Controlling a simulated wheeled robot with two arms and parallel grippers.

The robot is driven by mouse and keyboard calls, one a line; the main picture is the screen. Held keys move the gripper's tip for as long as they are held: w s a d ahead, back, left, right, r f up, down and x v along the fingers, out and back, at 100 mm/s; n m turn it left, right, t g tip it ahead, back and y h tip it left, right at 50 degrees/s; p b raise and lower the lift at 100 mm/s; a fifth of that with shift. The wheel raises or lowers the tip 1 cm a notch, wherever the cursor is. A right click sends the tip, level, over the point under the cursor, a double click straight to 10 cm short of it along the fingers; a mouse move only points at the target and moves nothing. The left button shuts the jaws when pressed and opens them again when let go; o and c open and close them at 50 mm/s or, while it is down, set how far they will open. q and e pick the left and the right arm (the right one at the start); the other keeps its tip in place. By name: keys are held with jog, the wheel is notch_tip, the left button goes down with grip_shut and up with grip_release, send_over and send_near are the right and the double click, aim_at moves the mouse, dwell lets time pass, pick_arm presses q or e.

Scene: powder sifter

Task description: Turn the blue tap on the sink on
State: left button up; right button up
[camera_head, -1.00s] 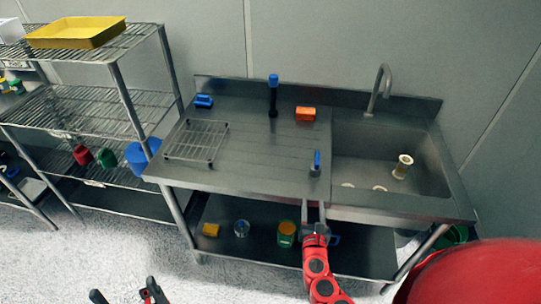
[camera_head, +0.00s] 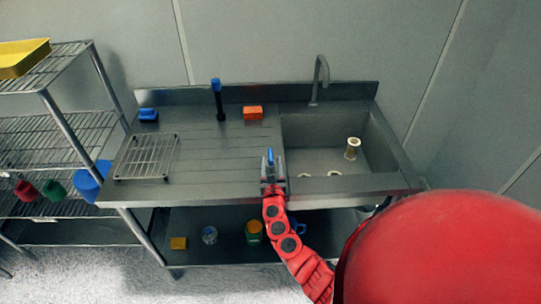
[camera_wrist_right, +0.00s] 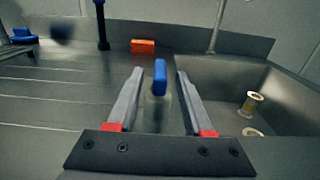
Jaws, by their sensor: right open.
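The sink unit has a steel basin (camera_head: 330,160) on the right with a curved grey spout (camera_head: 317,78) at its back. The blue tap lever (camera_head: 270,155) stands upright at the counter's front, left of the basin; it also shows in the right wrist view (camera_wrist_right: 160,77). My right gripper (camera_head: 272,163) is at the lever, and in the right wrist view its open fingers (camera_wrist_right: 159,74) lie either side of it, with gaps showing. The lever's lower part is blurred there. My left gripper is out of view.
A black post with a blue top (camera_head: 218,98), an orange block (camera_head: 253,112) and a blue item (camera_head: 148,115) are at the counter's back. A wire rack (camera_head: 147,157) lies on the left. A spool-like piece (camera_head: 352,148) stands in the basin.

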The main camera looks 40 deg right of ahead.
aim_at(270, 149)
jog(key=shift+b+x, duration=0.35)
jog(key=shift+x, duration=1.6)
grip_shut()
